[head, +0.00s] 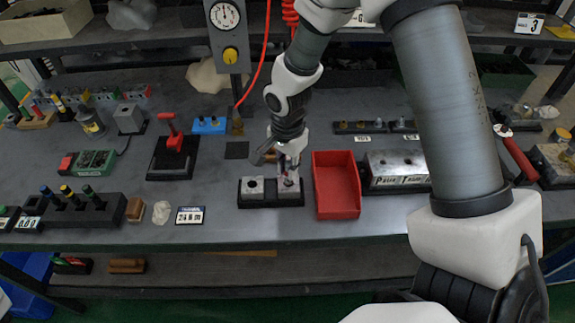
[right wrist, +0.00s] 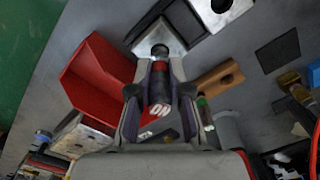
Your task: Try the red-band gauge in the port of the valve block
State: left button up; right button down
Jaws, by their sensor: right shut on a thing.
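My right gripper (head: 289,174) is over the right metal block of a pair on a black base (head: 270,202). It is shut on a dark gauge with a red band (right wrist: 158,88), which shows between the fingers in the right wrist view. The gauge's far end is at the top of the right valve block (head: 289,190), which also shows in the right wrist view (right wrist: 175,42). I cannot tell how deep it sits in the port, as the gripper hides it. The left block (head: 254,188) has an empty port on top. My left gripper is not in view.
A red tray (head: 337,192) stands close right of the blocks. A brown holed block (right wrist: 218,78) lies behind them. A dark rack (head: 82,209) with blue, yellow and green gauges stands at left. A small display card (head: 190,215) lies near the front edge.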

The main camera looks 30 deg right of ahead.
aim_at(288, 159)
jog(key=shift+f+b, duration=0.7)
jog(key=shift+f, duration=0.2)
dwell(1.4)
jog(key=shift+r, duration=0.1)
dwell(1.0)
jog(key=shift+r+p, duration=2.45)
jog(key=shift+r, duration=0.5)
jog(key=shift+s, duration=0.15)
